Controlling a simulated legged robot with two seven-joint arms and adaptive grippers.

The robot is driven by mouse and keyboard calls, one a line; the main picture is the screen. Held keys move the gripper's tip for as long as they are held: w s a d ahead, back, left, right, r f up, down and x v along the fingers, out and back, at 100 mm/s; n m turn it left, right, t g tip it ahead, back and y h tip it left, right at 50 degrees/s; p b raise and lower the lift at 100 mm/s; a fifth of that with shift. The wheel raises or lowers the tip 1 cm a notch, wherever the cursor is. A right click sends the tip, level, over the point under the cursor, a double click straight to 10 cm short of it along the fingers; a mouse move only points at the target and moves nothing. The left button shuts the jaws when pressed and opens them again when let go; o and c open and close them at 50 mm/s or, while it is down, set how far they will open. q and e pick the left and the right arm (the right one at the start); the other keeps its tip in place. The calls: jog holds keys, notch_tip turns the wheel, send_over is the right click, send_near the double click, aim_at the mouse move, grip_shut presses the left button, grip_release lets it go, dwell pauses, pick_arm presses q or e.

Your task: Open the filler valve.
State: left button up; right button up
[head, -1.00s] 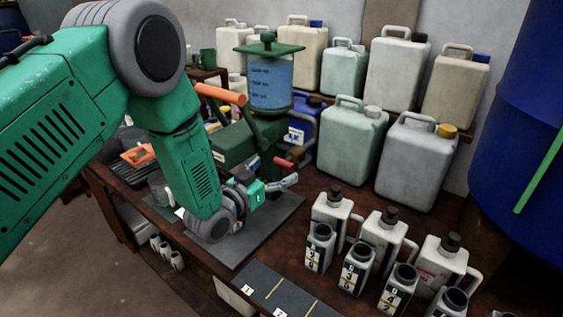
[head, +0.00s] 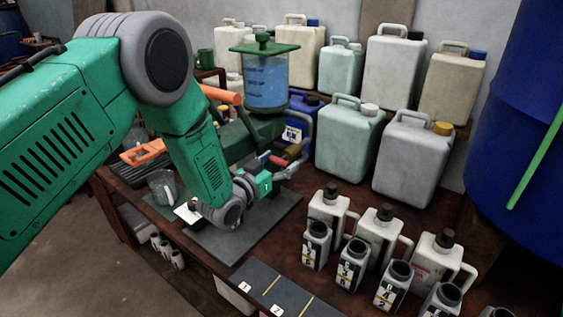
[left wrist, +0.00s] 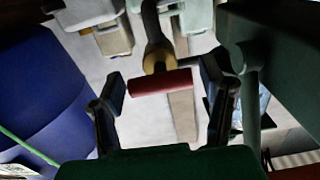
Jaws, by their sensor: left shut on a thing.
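The filler is a green machine with a clear tank of blue liquid (head: 267,83) under a green lid, at the centre of the head view. Its valve has a red handle (left wrist: 160,82) on a brass-coloured stem (left wrist: 157,55), seen in the left wrist view. My left gripper (head: 290,160) is at the filler's front, below the tank. In the head view my gripper partly hides the handle. My right gripper is not in view.
An orange lever (head: 222,95) sticks out left of the tank. A clear beaker (head: 162,187) stands left of my forearm. Several numbered bottles (head: 352,264) stand at the front right. Several large canisters (head: 412,158) stand behind. A blue drum (head: 520,120) is at the right.

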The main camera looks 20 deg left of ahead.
pick_arm(q)
jog(key=shift+w+a+r, duration=0.15)
jog(key=shift+r, duration=0.05)
jog(key=shift+d+r, duration=0.1)
jog(key=shift+d, duration=0.15)
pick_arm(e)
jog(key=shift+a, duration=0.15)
pick_arm(q)
jog(key=n, duration=0.2)
jog(key=shift+w+a+n+b, duration=0.1)
jog(key=shift+a+n+b, duration=0.15)
jog(key=shift+n+b, duration=0.15)
jog(key=n+b, duration=0.2)
jog(key=n, duration=0.3)
jog(key=shift+n, duration=0.3)
jog(key=n+b, duration=0.2)
jog(key=n, duration=0.2)
jog(key=shift+f+n+b, duration=0.2)
jog(key=shift+n+b, duration=1.55)
jog(key=shift+n, duration=0.95)
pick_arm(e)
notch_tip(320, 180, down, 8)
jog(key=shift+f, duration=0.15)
